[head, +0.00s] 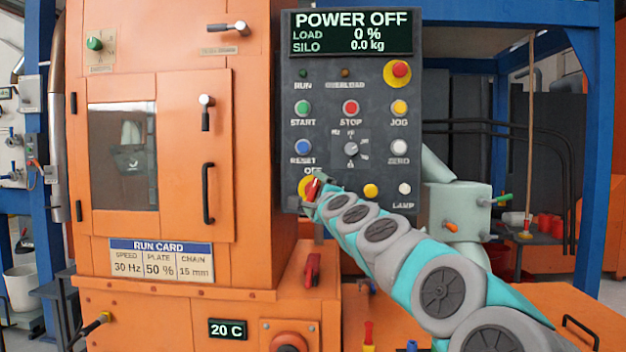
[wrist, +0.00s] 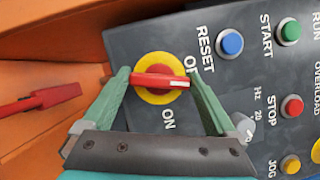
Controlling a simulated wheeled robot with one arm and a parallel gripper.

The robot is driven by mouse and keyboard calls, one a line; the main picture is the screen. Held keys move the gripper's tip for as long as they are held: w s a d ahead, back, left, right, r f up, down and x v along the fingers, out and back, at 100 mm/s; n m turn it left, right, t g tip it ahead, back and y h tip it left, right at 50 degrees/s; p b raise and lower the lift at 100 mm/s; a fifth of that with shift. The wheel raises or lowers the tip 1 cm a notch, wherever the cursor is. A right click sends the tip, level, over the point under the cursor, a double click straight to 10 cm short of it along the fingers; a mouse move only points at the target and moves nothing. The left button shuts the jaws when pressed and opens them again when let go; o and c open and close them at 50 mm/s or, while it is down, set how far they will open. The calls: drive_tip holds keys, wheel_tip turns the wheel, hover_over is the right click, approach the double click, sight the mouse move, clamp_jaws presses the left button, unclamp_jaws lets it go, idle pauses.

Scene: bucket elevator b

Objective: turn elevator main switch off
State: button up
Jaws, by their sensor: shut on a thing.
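The main switch is a red handle (wrist: 160,80) on a round yellow plate (wrist: 152,97), low on the left of the dark control panel. Its white-marked end points to the OFF label side, with ON around to the side. My gripper (wrist: 158,74) has its green fingers at the handle's two ends and is shut on it. In the head view the red handle (head: 312,189) shows at the tip of my arm, and my gripper (head: 316,194) partly hides the plate. The display (head: 350,32) reads POWER OFF, load 0 %, silo 0.0 kg.
The reset button (head: 303,146) and rotary dial (head: 351,149) sit just above the switch. A yellow button (head: 371,190) is to its right. A red lever (head: 312,269) stands below on the orange housing. The orange cabinet (head: 235,120) borders the panel on the left.

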drive_tip(key=shift+r+n+g+p, duration=0.3)
drive_tip(key=shift+n+p, duration=0.35)
drive_tip(key=shift+n, duration=0.15)
drive_tip(key=shift+f+n+g+p, duration=0.2)
drive_tip(key=shift+n+g+p, duration=0.2)
drive_tip(key=shift+n+p, duration=0.35)
drive_tip(key=shift+a+f+n, duration=0.1)
drive_tip(key=shift+n, duration=0.25)
drive_tip(key=o, duration=1)
drive_tip(key=shift+s, duration=0.15)
drive_tip(key=b+v, duration=0.1)
drive_tip(key=v, duration=0.6)
drive_tip(key=shift+s, duration=0.3)
